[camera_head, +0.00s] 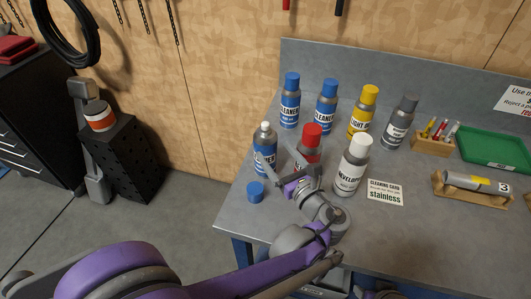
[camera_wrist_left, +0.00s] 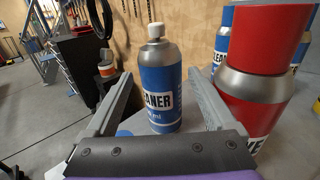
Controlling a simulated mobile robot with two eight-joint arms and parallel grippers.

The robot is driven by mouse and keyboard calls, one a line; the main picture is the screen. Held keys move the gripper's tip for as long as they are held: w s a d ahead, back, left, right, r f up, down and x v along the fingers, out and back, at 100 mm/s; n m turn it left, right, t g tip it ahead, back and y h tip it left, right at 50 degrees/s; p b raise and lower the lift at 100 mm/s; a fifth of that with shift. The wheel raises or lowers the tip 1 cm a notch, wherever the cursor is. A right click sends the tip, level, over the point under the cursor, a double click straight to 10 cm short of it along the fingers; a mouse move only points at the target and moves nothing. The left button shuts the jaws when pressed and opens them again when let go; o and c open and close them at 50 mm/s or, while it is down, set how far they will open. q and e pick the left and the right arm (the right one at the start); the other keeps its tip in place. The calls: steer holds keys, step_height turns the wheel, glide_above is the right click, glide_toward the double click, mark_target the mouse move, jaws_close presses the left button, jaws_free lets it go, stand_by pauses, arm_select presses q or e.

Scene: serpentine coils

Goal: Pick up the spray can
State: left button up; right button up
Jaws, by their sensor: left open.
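An uncapped blue spray can labelled "CLEANER" (camera_head: 265,148) with a white nozzle stands upright at the left front of the grey bench. In the left wrist view this can (camera_wrist_left: 160,85) stands ahead, between the two fingers. My left gripper (camera_head: 290,168) is open and apart from it, just to its right; in the left wrist view the fingers (camera_wrist_left: 160,105) flank it. A red-capped can (camera_head: 311,140) stands close beside the gripper, partly hidden by it. A white-capped "DEVELOPER" can (camera_head: 352,166) stands to the right. My right gripper is not clearly seen.
A loose blue cap (camera_head: 255,192) lies in front of the uncapped can. Two blue-capped cans (camera_head: 290,103), a yellow can (camera_head: 363,112) and a grey can (camera_head: 399,124) stand behind. A sign card (camera_head: 386,193), wooden holder (camera_head: 472,190) and green tray (camera_head: 494,147) are right.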

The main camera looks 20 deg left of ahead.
mark_target(265, 140)
arm_select(q)
steer(key=x, duration=0.6)
steer(key=shift+w+a+p, duration=0.1)
steer(key=shift+a+p, duration=0.05)
steer(key=shift+p, duration=0.2)
jaws_close()
